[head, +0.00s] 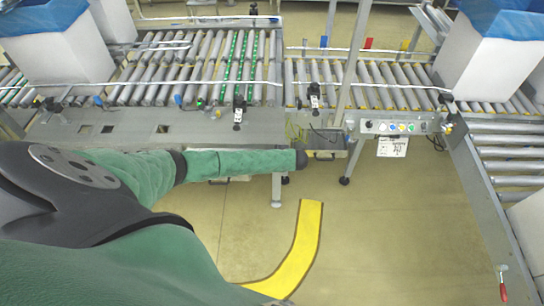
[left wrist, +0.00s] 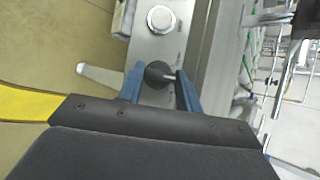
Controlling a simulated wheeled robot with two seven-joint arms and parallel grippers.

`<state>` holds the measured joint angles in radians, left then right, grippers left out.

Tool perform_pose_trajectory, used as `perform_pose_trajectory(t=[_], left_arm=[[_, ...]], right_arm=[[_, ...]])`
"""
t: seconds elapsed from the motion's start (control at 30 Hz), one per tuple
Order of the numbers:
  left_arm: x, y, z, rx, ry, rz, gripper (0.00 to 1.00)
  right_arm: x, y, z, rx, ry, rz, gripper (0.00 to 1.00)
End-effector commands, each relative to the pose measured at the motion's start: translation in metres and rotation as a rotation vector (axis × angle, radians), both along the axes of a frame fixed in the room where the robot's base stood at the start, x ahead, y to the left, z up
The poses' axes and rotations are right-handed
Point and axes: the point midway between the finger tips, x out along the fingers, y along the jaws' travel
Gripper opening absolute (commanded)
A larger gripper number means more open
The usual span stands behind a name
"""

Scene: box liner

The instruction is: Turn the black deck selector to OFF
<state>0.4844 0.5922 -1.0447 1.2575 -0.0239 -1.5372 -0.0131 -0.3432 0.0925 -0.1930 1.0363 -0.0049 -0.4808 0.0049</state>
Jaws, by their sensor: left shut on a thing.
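The black selector (left wrist: 157,72) sits on a grey metal panel (left wrist: 152,48) in the left wrist view. Position lettering on the panel is too small to read. In the head view my left arm ends below the conveyor's front edge, and the selector and fingers cannot be made out there. My right gripper is in neither view.
A round white button (left wrist: 161,19) is on the same panel. In the head view a button box (head: 395,127) hangs on the conveyor's front. Roller conveyors (head: 205,65) carry white boxes with blue liners (head: 62,58). A yellow floor stripe (head: 299,246) crosses clear floor.

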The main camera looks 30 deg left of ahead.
Motion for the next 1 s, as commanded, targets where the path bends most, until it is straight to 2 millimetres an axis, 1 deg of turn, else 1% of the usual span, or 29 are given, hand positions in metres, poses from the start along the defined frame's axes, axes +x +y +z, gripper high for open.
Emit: perform_pose_trajectory(t=[0.27,0.3,0.4,0.67,0.77,0.87,1.0], left_arm=[[0.0000,-0.0012,-0.0005,-0.002,0.000,-0.001,0.12],[-0.0001,-0.0011,-0.0005,-0.002,0.000,-0.001,0.39],[0.0000,-0.0010,-0.0004,-0.002,0.000,-0.001,0.56],[0.0008,0.0001,0.0005,-0.001,-0.002,0.001,0.56],[0.0011,0.0006,0.0007,-0.004,-0.005,0.005,0.56],[0.0016,0.0015,0.0006,-0.021,-0.016,0.030,0.56],[0.0024,0.0035,0.0006,-0.083,-0.055,0.114,0.56]], right_arm=[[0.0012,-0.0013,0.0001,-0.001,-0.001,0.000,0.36],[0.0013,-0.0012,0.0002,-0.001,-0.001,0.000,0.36],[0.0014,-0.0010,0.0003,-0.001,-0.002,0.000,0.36],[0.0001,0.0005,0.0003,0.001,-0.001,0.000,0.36],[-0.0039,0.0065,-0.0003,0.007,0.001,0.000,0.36],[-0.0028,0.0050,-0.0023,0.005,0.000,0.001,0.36],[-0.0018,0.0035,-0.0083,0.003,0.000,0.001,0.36]])
